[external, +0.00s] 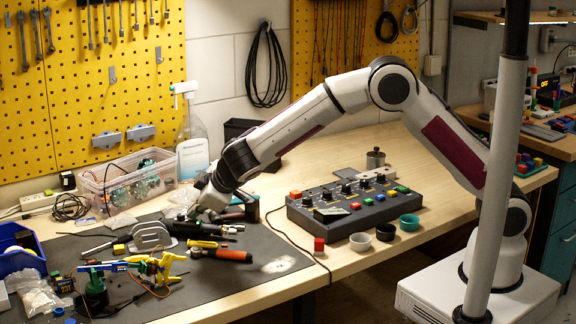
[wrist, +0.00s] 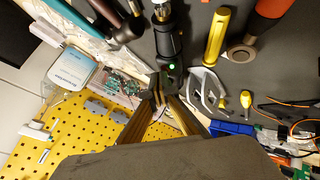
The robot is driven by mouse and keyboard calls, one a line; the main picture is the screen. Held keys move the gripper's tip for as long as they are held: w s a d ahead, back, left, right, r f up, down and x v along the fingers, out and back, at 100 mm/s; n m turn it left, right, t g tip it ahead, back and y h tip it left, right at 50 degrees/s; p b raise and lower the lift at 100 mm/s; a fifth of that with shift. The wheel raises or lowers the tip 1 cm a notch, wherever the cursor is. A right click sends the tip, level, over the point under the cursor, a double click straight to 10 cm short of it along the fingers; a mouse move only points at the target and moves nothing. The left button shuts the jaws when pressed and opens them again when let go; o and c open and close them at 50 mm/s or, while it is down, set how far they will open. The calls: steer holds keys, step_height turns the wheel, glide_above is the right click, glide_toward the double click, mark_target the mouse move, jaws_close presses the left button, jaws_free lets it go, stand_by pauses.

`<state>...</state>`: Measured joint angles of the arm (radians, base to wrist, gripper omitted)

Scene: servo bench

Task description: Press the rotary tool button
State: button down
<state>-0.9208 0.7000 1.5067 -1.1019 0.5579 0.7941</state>
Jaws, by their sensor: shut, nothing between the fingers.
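The rotary tool (wrist: 168,40) is a dark, slim body with a lighter ring, lying on the grey mat. In the external view it seems to be the dark cylinder (external: 222,229) beside my gripper. A small bright green spot, its button (wrist: 172,66), shows near the tool's lower end in the wrist view. My gripper (wrist: 160,84) is shut and empty, its fingertips beside the green spot and just below it in the picture. In the external view my gripper (external: 194,212) is low over the mat; whether it touches the tool cannot be told.
A yellow-handled screwdriver (wrist: 217,36) and an orange-handled tool (external: 230,255) lie beside the rotary tool. A grey metal bracket (external: 151,236) lies left of it. A clear bin (external: 126,180) and spray bottle (external: 192,140) stand behind. A control box (external: 350,205) stands to the right.

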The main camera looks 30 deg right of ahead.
steer(key=shift+r, duration=0.55)
steer(key=shift+r, duration=0.15)
step_height(320, 180, up, 6)
steer(key=shift+f, duration=0.1)
stand_by(1.0)
steer(key=shift+d, duration=0.1)
stand_by(0.5)
